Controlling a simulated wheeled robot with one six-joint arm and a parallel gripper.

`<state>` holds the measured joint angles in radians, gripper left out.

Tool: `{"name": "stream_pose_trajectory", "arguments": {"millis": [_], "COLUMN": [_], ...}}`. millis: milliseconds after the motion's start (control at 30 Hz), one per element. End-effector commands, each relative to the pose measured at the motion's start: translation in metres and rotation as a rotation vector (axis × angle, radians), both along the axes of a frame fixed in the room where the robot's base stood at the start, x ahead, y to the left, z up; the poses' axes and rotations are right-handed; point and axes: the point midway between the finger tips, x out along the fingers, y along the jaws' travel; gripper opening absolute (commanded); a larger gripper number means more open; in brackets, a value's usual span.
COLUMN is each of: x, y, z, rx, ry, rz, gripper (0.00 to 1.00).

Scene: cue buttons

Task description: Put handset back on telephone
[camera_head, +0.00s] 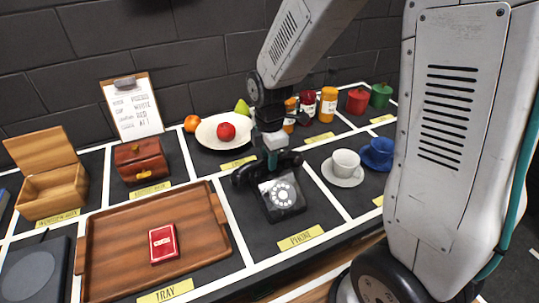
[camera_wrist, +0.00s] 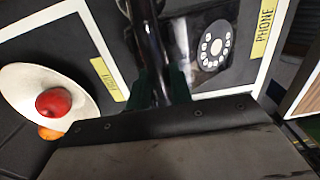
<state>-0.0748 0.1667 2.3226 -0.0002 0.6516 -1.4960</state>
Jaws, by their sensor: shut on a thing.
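The black telephone (camera_head: 283,197) with its white dial sits in the phone square, and its dial side also shows in the wrist view (camera_wrist: 213,46). My gripper (camera_head: 270,160) is shut on the black handset (camera_head: 240,176), with its fingers around the handle. The handset lies across the back of the telephone in the head view, close over its top. I cannot tell whether it rests in the cradle or hovers just above it. In the wrist view the handset (camera_wrist: 150,40) runs up between my fingertips (camera_wrist: 163,88), beside the telephone body.
A white plate (camera_head: 207,138) with a red apple (camera_head: 226,131) stands behind left. A white cup (camera_head: 345,162) and a blue cup (camera_head: 379,150) stand right. A wooden tray (camera_head: 105,246) holding a red card box (camera_head: 163,243) lies left. Several jars stand at the back right.

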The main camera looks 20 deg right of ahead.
Motion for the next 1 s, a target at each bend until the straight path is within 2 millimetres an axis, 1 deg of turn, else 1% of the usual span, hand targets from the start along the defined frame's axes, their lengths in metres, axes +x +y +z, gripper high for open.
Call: {"name": "stream_pose_trajectory", "arguments": {"millis": [100,133,167,200,467,567,667,900,1000], "x": [0.000,0.000,0.000,0.000,0.000,0.000,0.001,0.001,0.001], "y": [0.000,0.000,0.000,0.000,0.000,0.000,0.000,0.000,0.000], "z": [0.000,0.000,0.000,0.000,0.000,0.005,0.019,0.060,0.071], "rx": [0.000,0.000,0.000,0.000,0.000,0.000,0.000,0.000,0.000], "ry": [0.000,0.000,0.000,0.000,0.001,-0.001,-0.004,-0.003,-0.002], "rz": [0.000,0.000,0.000,0.000,0.000,0.000,0.000,0.000,0.000], "gripper": [0.00,0.27,0.35,0.47,0.47,0.47,0.47,0.47,0.47]}}
